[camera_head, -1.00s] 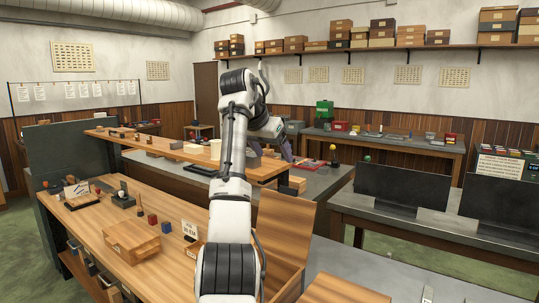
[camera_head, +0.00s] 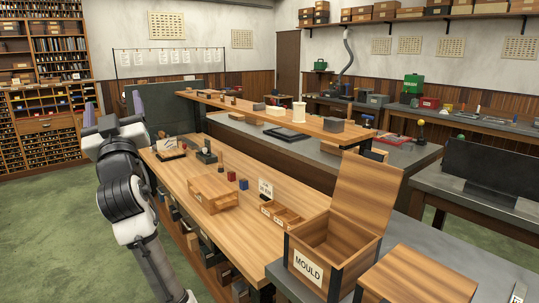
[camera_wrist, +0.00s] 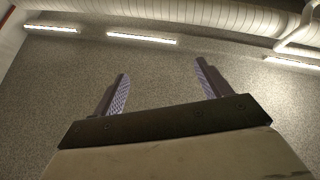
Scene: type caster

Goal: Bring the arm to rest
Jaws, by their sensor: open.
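My arm is folded at the left of the head view, beside the left end of the wooden workbench (camera_head: 228,170). My gripper (camera_head: 113,108) points upward there, with its two purple fingers apart. In the wrist view my gripper (camera_wrist: 162,84) is open and empty. Its fingers are spread wide against the grey ceiling (camera_wrist: 160,60), and nothing is between them.
A raised shelf (camera_head: 260,112) runs above the bench. Type cabinets (camera_head: 40,118) stand at the far left. Green floor (camera_head: 50,220) is clear at left.

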